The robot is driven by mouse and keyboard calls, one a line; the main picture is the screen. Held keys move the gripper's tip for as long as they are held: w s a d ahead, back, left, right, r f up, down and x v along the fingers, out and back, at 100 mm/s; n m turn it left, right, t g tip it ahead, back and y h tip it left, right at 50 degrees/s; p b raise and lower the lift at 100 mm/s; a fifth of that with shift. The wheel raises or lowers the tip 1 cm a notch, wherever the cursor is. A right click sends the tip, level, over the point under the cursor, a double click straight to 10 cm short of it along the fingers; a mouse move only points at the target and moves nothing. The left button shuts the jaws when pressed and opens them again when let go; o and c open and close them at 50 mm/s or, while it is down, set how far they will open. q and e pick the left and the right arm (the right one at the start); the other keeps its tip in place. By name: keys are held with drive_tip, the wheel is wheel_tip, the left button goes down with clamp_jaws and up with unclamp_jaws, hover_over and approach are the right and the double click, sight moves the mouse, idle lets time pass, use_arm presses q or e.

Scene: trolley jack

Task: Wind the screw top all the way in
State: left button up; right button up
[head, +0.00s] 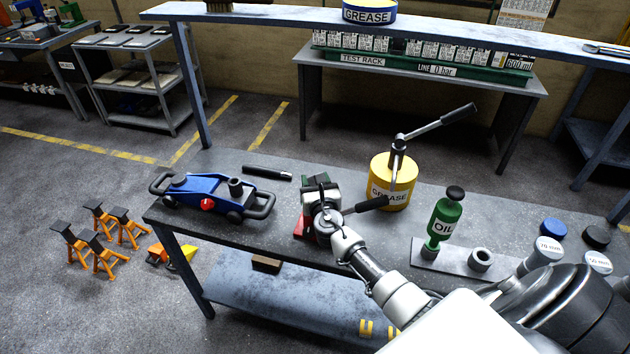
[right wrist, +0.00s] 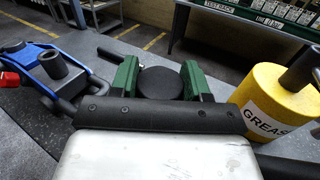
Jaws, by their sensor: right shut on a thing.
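The black round screw top (right wrist: 160,83) sits between the two green fingers of my right gripper (right wrist: 160,82) in the right wrist view. The fingers are shut on its sides. In the head view my right gripper (head: 319,184) is over the middle of the workbench and hides most of what lies under it. A red base part (head: 302,226) shows beside it on the bench. How far the screw top is wound in cannot be seen. My left gripper is not in view.
A blue trolley jack (head: 212,186) and a black rod (head: 267,172) lie to the left. A yellow grease tub (head: 379,172) with a lever stands close on the right. The bench (head: 240,235) is clear in front of the blue jack.

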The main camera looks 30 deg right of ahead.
drive_tip(key=shift+m+g+h, duration=0.5)
drive_tip(key=shift+m+h, duration=0.3)
drive_tip(key=shift+h, duration=0.3)
drive_tip(key=shift+f+m+g+h, duration=0.1)
drive_tip(key=shift+m+g+h, duration=0.75)
drive_tip(key=shift+h, duration=0.35)
drive_tip(key=m+g+h+b, duration=0.2)
drive_tip(key=m+g+h, duration=0.1)
drive_tip(key=g, duration=0.1)
drive_tip(key=shift+f+m+h+b, duration=0.1)
drive_tip(key=shift+m+h+b, duration=0.2)
drive_tip(key=shift+m+b, duration=0.05)
drive_tip(key=m+g+b, duration=0.3)
drive_tip(key=g+b, duration=0.2)
drive_tip(key=m+g+h+b, duration=0.1)
drive_tip(key=m+g+b, duration=0.3)
drive_tip(key=g, duration=0.2)
drive_tip(key=m+g+b, duration=0.3)
drive_tip(key=g+b, duration=0.2)
drive_tip(key=shift+d+m+h+b, duration=0.1)
drive_tip(key=shift+m+h+b, duration=0.2)
drive_tip(key=shift+m+h, duration=0.1)
drive_tip(key=shift+r+m+g+y+b, duration=0.3)
drive_tip(key=shift+m+g+b, duration=0.2)
drive_tip(key=shift+g+b, duration=0.35)
drive_tip(key=o, duration=0.9)
drive_tip(key=shift+s, duration=0.1)
drive_tip(key=shift+f, duration=0.1)
